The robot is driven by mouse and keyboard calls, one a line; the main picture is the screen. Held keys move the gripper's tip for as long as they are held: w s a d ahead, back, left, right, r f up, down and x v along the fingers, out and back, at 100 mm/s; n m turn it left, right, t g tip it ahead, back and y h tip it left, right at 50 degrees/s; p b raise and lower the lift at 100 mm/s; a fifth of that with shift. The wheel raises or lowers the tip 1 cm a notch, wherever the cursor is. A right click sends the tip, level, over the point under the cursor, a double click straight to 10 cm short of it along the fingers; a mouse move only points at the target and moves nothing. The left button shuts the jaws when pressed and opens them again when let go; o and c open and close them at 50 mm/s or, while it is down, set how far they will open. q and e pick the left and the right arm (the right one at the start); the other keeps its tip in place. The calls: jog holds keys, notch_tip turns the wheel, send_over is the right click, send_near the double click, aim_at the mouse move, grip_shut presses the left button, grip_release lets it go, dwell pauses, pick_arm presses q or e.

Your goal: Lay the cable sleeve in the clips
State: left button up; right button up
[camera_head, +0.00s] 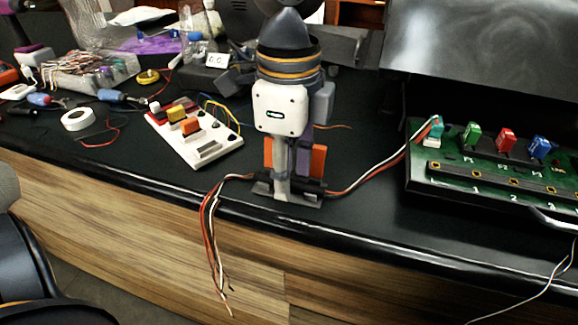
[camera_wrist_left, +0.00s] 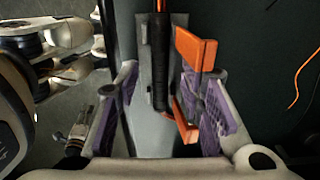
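My left gripper (camera_head: 291,170) points straight down over the front edge of the black bench. In the left wrist view its purple-padded fingers (camera_wrist_left: 160,110) are spread apart, one on each side of a grey base plate (camera_wrist_left: 150,135). A black cable sleeve (camera_wrist_left: 160,75) runs along that plate between the fingers, and I cannot tell whether it sits in a clip. Orange upright parts (camera_wrist_left: 195,50), seemingly the clips, stand beside it, close to one finger. In the head view, wires (camera_head: 212,225) hang over the bench edge and others (camera_head: 375,170) run right. My right gripper is not in view.
A green board (camera_head: 490,180) with coloured switches stands at the right, where the wires end. A white switch panel (camera_head: 195,135), a white tape roll (camera_head: 78,119) and tools lie to the left. A dark chair-like shape (camera_head: 25,255) is at the lower left.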

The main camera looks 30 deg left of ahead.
pick_arm(q)
notch_tip(320, 180, up, 12)
jog(key=shift+f, duration=0.1)
dwell(0.5)
